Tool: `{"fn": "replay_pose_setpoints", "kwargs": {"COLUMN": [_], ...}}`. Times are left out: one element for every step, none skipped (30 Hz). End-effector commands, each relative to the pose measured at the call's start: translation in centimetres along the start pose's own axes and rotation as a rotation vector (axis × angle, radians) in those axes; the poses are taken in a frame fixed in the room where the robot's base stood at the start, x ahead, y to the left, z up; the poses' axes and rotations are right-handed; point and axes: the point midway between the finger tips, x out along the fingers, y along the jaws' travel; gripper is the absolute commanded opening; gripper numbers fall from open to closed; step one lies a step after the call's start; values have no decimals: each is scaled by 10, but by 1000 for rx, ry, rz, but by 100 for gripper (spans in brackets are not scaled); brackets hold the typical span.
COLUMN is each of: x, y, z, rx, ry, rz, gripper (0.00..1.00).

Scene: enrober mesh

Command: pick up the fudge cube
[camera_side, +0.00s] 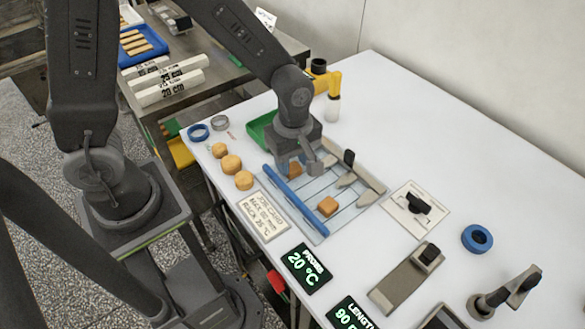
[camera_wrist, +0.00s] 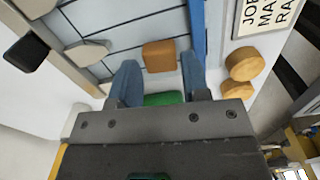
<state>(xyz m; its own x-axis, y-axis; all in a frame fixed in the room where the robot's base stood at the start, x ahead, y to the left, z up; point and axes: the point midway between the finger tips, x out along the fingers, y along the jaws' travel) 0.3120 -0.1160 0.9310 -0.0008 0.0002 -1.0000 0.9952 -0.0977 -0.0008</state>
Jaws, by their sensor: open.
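A brown fudge cube (camera_wrist: 158,55) lies on the pale mesh (camera_wrist: 115,38) in the wrist view, just beyond and between my fingertips. The side view shows a brown cube (camera_side: 295,169) under my gripper (camera_side: 303,166), partly hidden by it. A second brown cube (camera_side: 327,206) lies in the open on the mesh, nearer the side camera. My gripper (camera_wrist: 159,72) is open and empty, its two blue-grey fingers spread. Whether the fingers are level with the cube is unclear.
A blue bar (camera_side: 293,203) runs along the mesh's left edge, close to one finger. Several round tan pieces (camera_side: 232,164) and a job card (camera_side: 264,215) lie left of it. A green tray (camera_side: 262,130) is behind.

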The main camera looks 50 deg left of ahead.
Motion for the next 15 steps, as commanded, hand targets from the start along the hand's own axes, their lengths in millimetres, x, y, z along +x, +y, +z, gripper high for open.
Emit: {"fn": "replay_pose_setpoints", "kwargs": {"x": [8, 11, 14, 16, 18, 18, 19, 19, 19, 18, 18, 18, 18, 18, 18], "y": [-1, 0, 0, 0, 0, 0, 0, 0, 0, 0, 0, 0, 0, 0, 0], "z": [0, 0, 0, 0, 0, 0, 0, 0, 0, 0, 0, 0, 0, 0, 0], "rx": [0, 0, 0, 0, 0, 0, 0, 0, 1, 1, 1, 1, 1, 1, 1], "ry": [0, 0, 0, 0, 0, 0, 0, 0, 0, 0, 0, 0, 0, 0, 0], "rz": [-5, -3, -2, -2, -1, 0, 1, 1, 1, 1, 1, 1, 1, 1, 1], "gripper": [43, 43, 43, 43, 43, 43, 43, 43, 43, 43, 43, 43, 40, 37, 33]}}
